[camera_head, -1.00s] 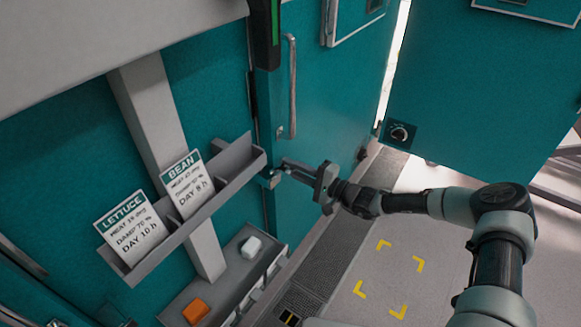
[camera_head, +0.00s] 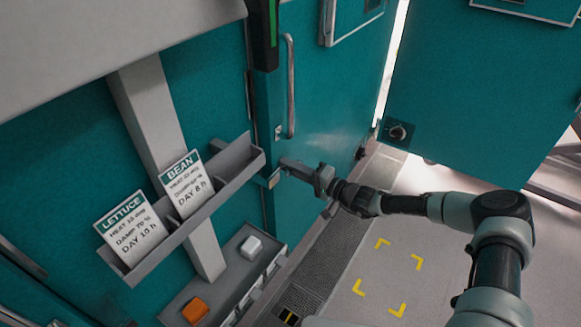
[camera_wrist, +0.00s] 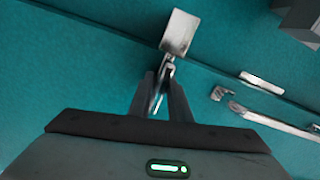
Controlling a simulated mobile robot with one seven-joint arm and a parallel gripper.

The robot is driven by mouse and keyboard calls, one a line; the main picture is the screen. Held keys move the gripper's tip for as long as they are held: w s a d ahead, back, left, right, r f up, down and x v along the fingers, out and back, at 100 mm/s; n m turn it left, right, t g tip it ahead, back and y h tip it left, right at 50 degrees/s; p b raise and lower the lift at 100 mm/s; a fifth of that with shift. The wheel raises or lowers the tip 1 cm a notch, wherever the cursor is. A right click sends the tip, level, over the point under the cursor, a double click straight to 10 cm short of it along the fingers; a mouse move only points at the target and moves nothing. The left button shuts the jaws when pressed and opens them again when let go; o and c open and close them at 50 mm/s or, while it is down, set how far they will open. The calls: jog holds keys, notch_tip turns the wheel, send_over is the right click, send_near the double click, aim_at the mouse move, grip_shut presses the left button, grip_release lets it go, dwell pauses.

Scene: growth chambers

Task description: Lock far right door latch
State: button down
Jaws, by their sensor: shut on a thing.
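The metal door latch (camera_head: 273,180) sits low on the edge of the teal door (camera_head: 335,95), just right of the card tray. In the wrist view its pale plate (camera_wrist: 180,33) is at the top, with a thin lever reaching down from it. My gripper (camera_head: 285,166) is at the latch, and in the wrist view its two dark fingers (camera_wrist: 162,85) are closed around the lever. The fingers hide part of the lever. I cannot tell from these views whether the latch is fully engaged.
A grey tray (camera_head: 140,268) holds LETTUCE and BEAN cards left of the latch. A lower shelf holds a white block (camera_head: 251,246) and an orange block (camera_head: 195,310). A vertical handle (camera_head: 291,85) is above my gripper. Clear floor (camera_head: 380,225) lies right.

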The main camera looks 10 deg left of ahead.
jog(key=c, duration=1.6)
grip_release()
jog(key=shift+c, duration=0.2)
jog(key=v, duration=1.7)
jog(key=shift+d, duration=0.2)
jog(key=shift+s+r, duration=0.1)
